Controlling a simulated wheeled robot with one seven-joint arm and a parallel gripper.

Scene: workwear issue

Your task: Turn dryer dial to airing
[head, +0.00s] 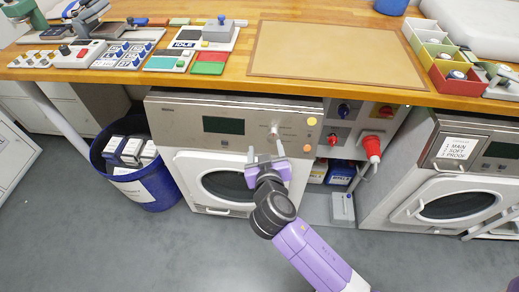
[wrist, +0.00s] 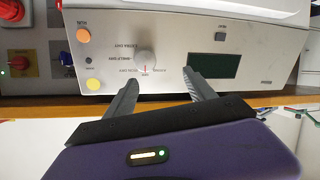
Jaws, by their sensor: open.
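The dryer dial (wrist: 146,60) is a round, pale knob on the dryer's silver panel (head: 228,117), ringed by small printed labels that appear upside down in the wrist view. A small red mark shows at the dial's lower edge there, beside a label too small to read surely. In the head view the dial (head: 273,131) is at the panel's right part. My gripper (wrist: 160,78) is open and empty in front of the panel. In the wrist view its fingertips lie just below the dial, one either side. No contact shows. It also appears in the head view (head: 265,148).
Beside the dial are an orange button (wrist: 83,35) and a yellow one (wrist: 93,84), plus a dark display (wrist: 210,66). A wooden worktop (head: 235,70) overhangs the dryer. A blue bin (head: 150,192) stands left.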

